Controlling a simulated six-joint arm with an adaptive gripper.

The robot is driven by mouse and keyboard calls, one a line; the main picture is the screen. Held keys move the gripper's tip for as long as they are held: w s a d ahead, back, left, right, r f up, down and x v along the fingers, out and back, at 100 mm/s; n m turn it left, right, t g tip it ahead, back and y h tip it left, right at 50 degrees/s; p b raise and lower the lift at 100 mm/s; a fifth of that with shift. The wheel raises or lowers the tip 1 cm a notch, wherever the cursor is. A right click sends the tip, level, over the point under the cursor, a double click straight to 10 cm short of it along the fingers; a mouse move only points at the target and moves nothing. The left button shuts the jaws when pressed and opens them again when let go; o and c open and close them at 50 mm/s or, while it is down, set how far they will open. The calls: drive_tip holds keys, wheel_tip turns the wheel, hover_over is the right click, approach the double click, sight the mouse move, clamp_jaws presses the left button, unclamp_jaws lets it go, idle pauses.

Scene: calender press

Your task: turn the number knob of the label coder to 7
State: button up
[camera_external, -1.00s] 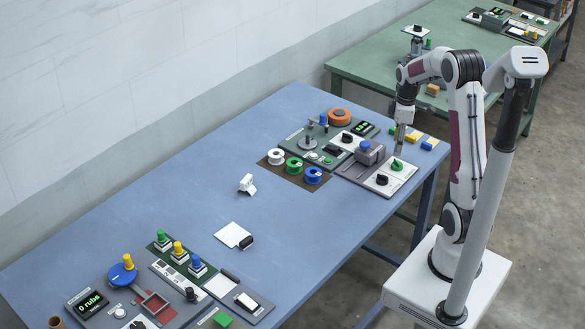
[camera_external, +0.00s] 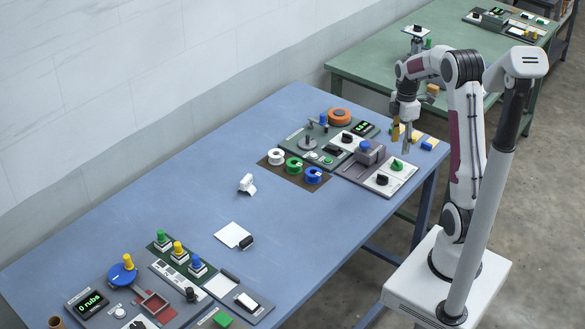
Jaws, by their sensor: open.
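At the far right end of the blue table is a low grey unit (camera_external: 355,172) with a white panel (camera_external: 398,178). It appears to be the label coder, but its lettering is too small to read. The panel carries a black knob (camera_external: 382,179) and a green knob (camera_external: 397,164). I cannot tell which is the number knob, nor read any dial setting. My gripper (camera_external: 402,142) points down with its fingers spread, empty, in the air above and behind the green knob. It appears apart from the panel.
A grey block with a blue top (camera_external: 367,151) stands beside the panel. Several spools, such as a green one (camera_external: 294,166), sit left of it. A green display unit (camera_external: 362,128) is behind. The middle of the blue table (camera_external: 190,200) is mostly clear.

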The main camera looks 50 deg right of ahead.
sight(398, 161)
drive_tip(key=shift+f, duration=0.15)
drive_tip(key=shift+f, duration=3.75)
drive_tip(key=c, duration=1.1)
